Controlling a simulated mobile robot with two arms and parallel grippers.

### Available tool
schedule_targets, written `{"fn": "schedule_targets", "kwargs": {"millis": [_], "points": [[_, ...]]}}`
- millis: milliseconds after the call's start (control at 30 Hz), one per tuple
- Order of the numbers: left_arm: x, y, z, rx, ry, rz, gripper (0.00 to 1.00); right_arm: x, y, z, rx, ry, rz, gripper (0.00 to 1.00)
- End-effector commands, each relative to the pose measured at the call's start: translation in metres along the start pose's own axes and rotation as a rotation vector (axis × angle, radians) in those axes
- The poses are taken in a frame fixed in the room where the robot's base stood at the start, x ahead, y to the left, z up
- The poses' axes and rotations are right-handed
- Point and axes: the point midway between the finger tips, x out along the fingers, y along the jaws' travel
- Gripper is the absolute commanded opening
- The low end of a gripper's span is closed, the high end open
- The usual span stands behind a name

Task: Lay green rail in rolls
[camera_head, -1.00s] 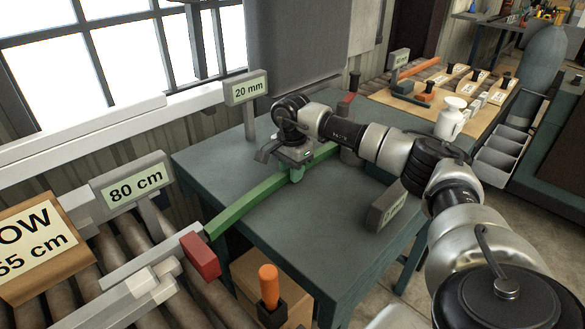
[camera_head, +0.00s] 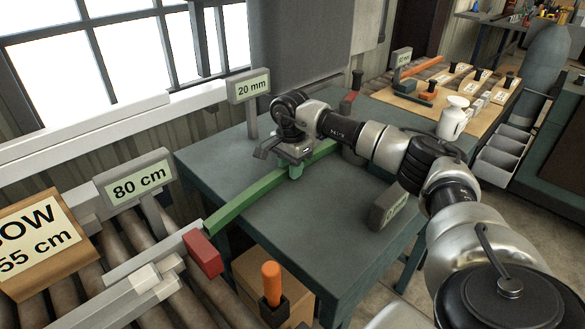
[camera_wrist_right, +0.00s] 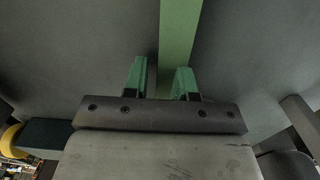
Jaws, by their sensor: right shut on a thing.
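The green rail (camera_head: 250,198) is a long straight bar slanting across the dark table (camera_head: 310,235). Its near left end reaches the table edge beside the rollers (camera_head: 117,245), just above a red block (camera_head: 203,255). My right gripper (camera_head: 295,170) comes down over the rail from above and is shut on it. In the right wrist view, the rail (camera_wrist_right: 180,45) runs between the two green fingers (camera_wrist_right: 160,80). Whether the rail touches the tabletop is hard to tell. My left gripper is not in view.
An "80 cm" sign (camera_head: 138,182) and a "55 cm" board (camera_head: 35,245) stand by the rollers. A "20 mm" sign (camera_head: 250,87) stands at the table's back; another sign (camera_head: 388,205) is at its right edge. An orange-handled tool (camera_head: 271,284) is below.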

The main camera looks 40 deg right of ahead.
Motion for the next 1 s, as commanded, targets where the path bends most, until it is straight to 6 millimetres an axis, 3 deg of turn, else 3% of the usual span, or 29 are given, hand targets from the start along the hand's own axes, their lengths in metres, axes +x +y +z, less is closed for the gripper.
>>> {"fn": "schedule_targets", "kwargs": {"millis": [200,233,433,767,1000], "points": [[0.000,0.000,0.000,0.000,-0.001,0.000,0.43,-0.001,-0.005,0.000,0.000,0.000,-0.001,0.00],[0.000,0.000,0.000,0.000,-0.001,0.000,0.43,-0.001,-0.005,0.000,0.000,0.001,-0.001,0.28],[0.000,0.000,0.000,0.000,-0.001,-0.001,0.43,0.000,-0.005,0.000,0.000,0.000,-0.001,0.56],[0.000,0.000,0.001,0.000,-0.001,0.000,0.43,-0.004,-0.005,0.000,0.000,0.000,-0.001,0.56],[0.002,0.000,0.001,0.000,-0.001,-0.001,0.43,-0.045,-0.006,0.000,0.000,0.000,-0.006,0.56]]}}
